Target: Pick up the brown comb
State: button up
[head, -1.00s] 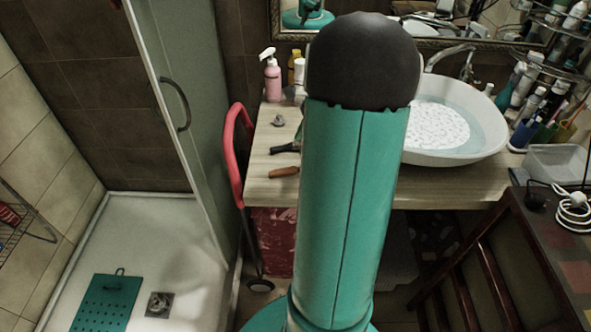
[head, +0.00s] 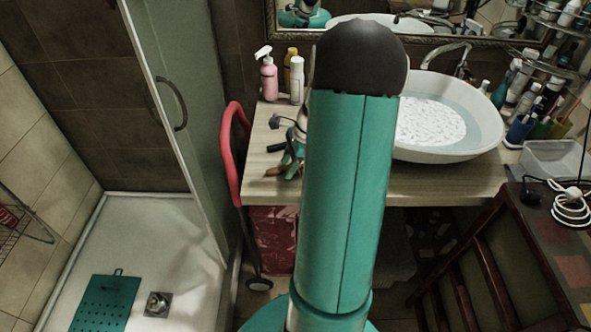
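The brown comb (head: 273,172) lies near the front left edge of the wooden counter (head: 440,182). Its right part is covered by my gripper. My gripper (head: 286,163) shows in small part, teal and dark, left of my large teal arm link, at or just over the comb. Its fingertips are small and mix with a dark item on the counter, so I cannot tell whether they are apart, closed or touching the comb.
A pink pump bottle (head: 269,78) and a white bottle (head: 297,80) stand at the back left. A white basin (head: 450,118) is on the right. A red curved frame (head: 232,150) stands at the counter's left side. A chair (head: 490,260) stands front right.

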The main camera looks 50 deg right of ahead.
grip_shut()
jog(key=shift+r, duration=0.15)
